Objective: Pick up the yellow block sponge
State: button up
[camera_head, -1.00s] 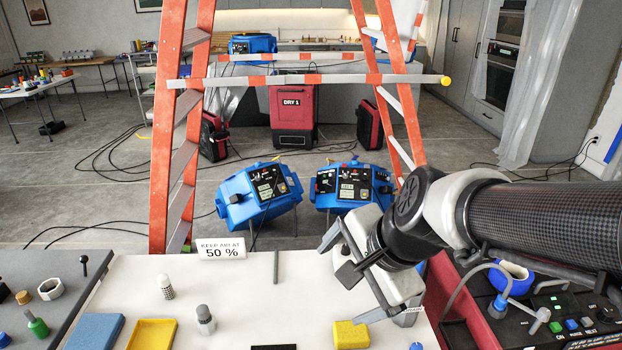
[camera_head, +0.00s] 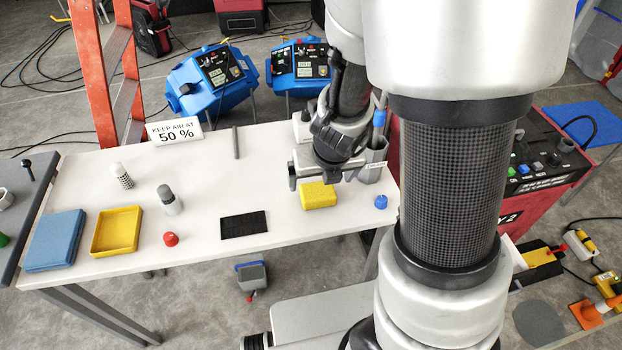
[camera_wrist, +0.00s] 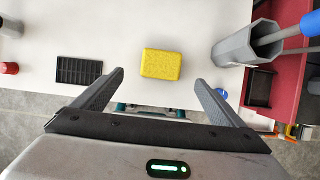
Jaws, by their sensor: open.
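The yellow block sponge (camera_head: 318,195) lies flat on the white table (camera_head: 210,230), toward its right end. In the wrist view the sponge (camera_wrist: 161,64) sits beyond my fingertips, roughly centred between them. My gripper (camera_wrist: 160,82) is open and empty, with a finger to each side of the sponge's line. In the head view my gripper (camera_head: 322,172) is just behind and above the sponge, partly hidden by my arm. I cannot tell its exact height over the table.
A black grid pad (camera_head: 244,226) lies left of the sponge. A blue cap (camera_head: 381,202) and a grey holder (camera_head: 372,165) with a blue-topped tool stand to its right. A yellow tray (camera_head: 117,231), blue block (camera_head: 56,240), red knob (camera_head: 170,239) and two bottles are farther left.

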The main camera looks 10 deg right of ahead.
aim_at(318, 190)
jog(key=b+x, duration=0.7)
jog(key=x, duration=0.4)
jog(key=shift+w+d, duration=0.15)
jog(key=shift+d, duration=0.05)
jog(key=shift+r, duration=0.1)
jog(key=c, duration=1.2)
notch_tip(318, 190, up, 10)
jog(key=p, duration=0.8)
jog(key=o, duration=0.4)
jog(key=shift+c, duration=1.1)
